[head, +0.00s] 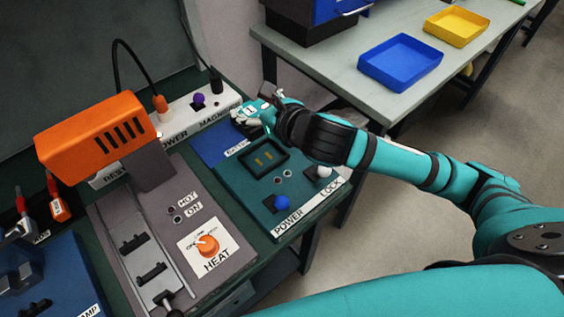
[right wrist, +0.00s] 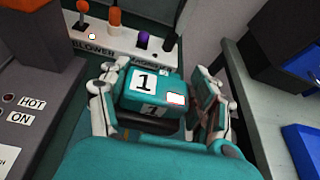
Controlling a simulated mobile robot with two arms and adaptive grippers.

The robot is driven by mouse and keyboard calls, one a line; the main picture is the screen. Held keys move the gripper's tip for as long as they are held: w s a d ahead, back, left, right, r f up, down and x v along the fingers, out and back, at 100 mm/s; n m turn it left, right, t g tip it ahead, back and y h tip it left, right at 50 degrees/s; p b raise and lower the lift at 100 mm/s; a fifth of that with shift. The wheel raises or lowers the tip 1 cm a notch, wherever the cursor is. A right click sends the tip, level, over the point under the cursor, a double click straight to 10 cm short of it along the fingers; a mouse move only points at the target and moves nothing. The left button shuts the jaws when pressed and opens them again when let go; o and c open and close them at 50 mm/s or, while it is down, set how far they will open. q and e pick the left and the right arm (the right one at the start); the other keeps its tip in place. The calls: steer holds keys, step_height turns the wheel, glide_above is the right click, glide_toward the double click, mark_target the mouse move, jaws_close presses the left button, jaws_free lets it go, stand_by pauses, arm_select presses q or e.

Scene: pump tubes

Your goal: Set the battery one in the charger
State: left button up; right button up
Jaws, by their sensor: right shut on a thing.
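Battery one (right wrist: 153,88) is a teal block with a white "1" label and a small red-and-white patch. In the right wrist view it sits between the fingers of my right gripper (right wrist: 160,98), which is shut on it. In the head view my right gripper (head: 258,113) is over the blue battery pad (head: 212,148), behind the charger; the battery is mostly hidden there. The charger (head: 238,183) is a teal box with a dark-rimmed, empty slot (head: 264,158) showing gold contacts. It has a blue POWER knob (head: 282,202) and a white LOCK knob (head: 323,171). My left gripper is not in view.
An orange heater head (head: 90,132) stands over the grey HEAT unit (head: 205,210), left of the charger. A white switch strip (head: 200,110) lies behind the pad. A side table with a blue tray (head: 400,62) and a yellow tray (head: 456,26) is at the back right.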

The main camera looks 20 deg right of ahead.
mark_target(260, 129)
steer(key=f, duration=0.3)
steer(key=s+f+b, duration=0.1)
steer(key=f, duration=0.1)
steer(key=shift+d+f, duration=0.25)
steer(key=shift+f, duration=0.05)
steer(key=shift+f+b, duration=0.4)
steer(key=shift+f, duration=1.65)
steer(key=shift+f, duration=0.15)
steer(key=o, duration=1.6)
steer(key=shift+o, duration=0.2)
